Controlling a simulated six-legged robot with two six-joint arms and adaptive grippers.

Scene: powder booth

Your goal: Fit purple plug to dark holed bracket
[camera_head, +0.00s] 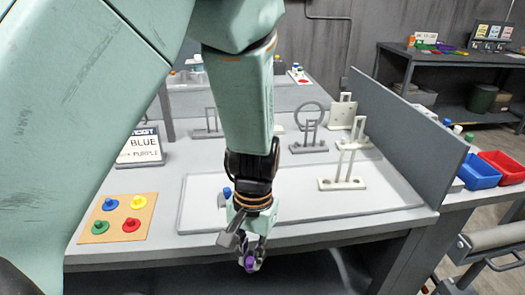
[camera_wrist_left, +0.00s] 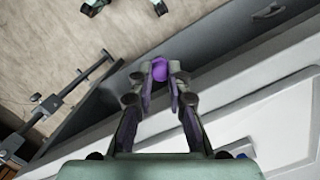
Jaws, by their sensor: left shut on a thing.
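My left gripper (camera_head: 252,258) is shut on the purple plug (camera_head: 250,263), in front of the table's front edge and pointing down. In the left wrist view the plug (camera_wrist_left: 159,69) sits between the fingertips, its rounded purple end showing. Two look darker grey: one upright bracket (camera_head: 309,147) at the back middle, near a ring, and one (camera_head: 208,134) at the back left, partly behind my arm. I cannot tell their holes clearly. The plug is apart from all brackets. My right gripper is not in view.
A light bracket (camera_head: 343,184) stands on the tray's right side, a holed plate (camera_head: 343,112) behind. A tan board (camera_head: 117,218) with blue, yellow, green and red plugs lies left. A sign (camera_head: 140,147) stands behind it. A grey partition (camera_head: 408,135) bounds the right, with bins (camera_head: 480,172) beyond.

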